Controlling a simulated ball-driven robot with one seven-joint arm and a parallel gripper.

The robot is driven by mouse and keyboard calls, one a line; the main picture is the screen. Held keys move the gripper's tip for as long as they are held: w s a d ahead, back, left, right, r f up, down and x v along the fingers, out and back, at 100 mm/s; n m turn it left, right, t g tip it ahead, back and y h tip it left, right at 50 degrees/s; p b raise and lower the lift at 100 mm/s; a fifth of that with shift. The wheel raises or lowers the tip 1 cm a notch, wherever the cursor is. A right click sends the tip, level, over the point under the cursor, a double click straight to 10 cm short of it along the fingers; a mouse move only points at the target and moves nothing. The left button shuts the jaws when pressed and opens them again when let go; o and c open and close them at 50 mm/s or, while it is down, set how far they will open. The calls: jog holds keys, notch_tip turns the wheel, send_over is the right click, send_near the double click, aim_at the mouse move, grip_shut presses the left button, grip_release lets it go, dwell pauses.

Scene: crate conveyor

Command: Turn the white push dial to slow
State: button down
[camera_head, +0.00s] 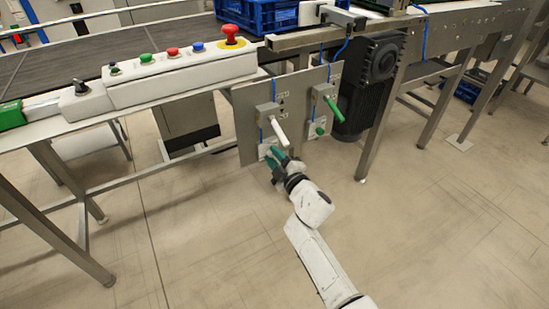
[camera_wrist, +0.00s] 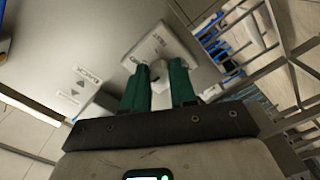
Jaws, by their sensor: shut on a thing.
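The white push dial (camera_wrist: 159,84) sits on a pale square base plate (camera_wrist: 153,47) on the grey metal panel. In the wrist view my gripper (camera_wrist: 159,69) has its green fingers on either side of the dial, shut on it. In the head view my gripper (camera_head: 274,154) is at the lower left of the panel (camera_head: 248,107), and its fingers mostly hide the dial. The dial's pointing direction and any slow mark cannot be made out.
A white lever (camera_head: 281,131) is just above my gripper. A green lever (camera_head: 334,109) and a green dial (camera_head: 320,131) are to its right. A dark motor (camera_head: 378,62) and a conveyor leg (camera_head: 382,125) stand further right. The floor in front is clear.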

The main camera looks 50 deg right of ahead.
jog(key=shift+n, duration=0.7)
jog(key=c, duration=0.9)
grip_release()
jog(key=p+v, duration=0.1)
jog(key=v, duration=0.9)
jog(key=shift+s, duration=0.4)
jog(key=shift+a, duration=0.1)
